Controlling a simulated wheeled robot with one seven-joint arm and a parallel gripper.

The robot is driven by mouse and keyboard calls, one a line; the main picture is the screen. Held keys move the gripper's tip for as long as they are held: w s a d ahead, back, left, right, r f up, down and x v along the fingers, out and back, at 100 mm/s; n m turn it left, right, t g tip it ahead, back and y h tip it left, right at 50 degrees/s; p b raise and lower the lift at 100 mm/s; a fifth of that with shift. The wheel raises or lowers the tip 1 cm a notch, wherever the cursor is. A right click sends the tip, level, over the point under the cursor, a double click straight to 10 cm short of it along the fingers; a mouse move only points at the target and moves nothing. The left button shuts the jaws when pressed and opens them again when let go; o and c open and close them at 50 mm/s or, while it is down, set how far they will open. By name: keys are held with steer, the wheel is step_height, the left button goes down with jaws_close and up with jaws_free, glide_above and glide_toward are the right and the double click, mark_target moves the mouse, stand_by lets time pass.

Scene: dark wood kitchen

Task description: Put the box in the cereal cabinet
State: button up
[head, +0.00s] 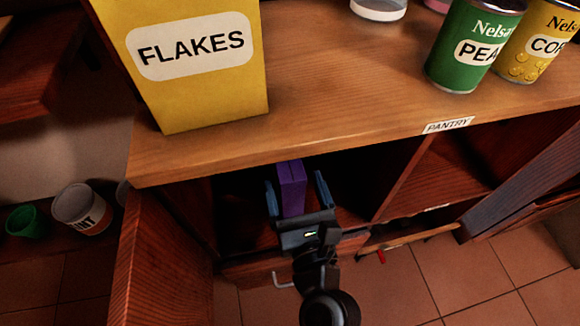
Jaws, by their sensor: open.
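A narrow purple box (291,186) stands inside the dark left compartment under the counter. My gripper (296,186) reaches into the compartment from the front, its blue fingers spread on either side of the purple box. The jaws are open, and I cannot tell whether a finger touches the box. The cabinet compartment (235,205) has its left door (160,255) swung open. Its inside is dark, and the box's lower part is hidden by my gripper. A large yellow box marked FLAKES (205,85) stands on the countertop above, cut off at the top.
The wooden countertop (340,100) overhangs the compartment and bears a PANTRY label (449,125). A green can (460,50) and a yellow can (530,45) stand at its right. A second compartment (445,170) is open to the right, near another door (530,190). Cups stand at left.

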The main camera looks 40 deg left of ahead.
steer(key=v, duration=0.4)
steer(key=shift+s+d+f+b, duration=0.1)
steer(key=shift+s+d+b, duration=0.15)
steer(key=shift+b, duration=0.1)
steer(key=s+d+n+t+h, duration=0.1)
steer(key=s+d+n+h, duration=0.2)
steer(key=d, duration=0.5)
steer(key=s+d+f+n+t+h, duration=0.15)
steer(key=d+n, duration=0.25)
steer(key=d, duration=0.4)
steer(key=s+d+n+t+h, duration=0.1)
steer(key=s+d+n+h, duration=0.25)
steer(key=d, duration=0.45)
steer(key=s+d+r+n+h, duration=0.3)
steer(key=s+d+r+n, duration=0.1)
steer(key=s+d+n, duration=0.1)
steer(key=s+d+r+n+h, duration=0.2)
steer(key=s+d+r+n, duration=0.3)
steer(key=s+n, duration=0.3)
steer(key=shift+d+n+h, duration=0.25)
steer(key=shift+n+h, duration=0.15)
steer(key=shift+n, duration=0.85)
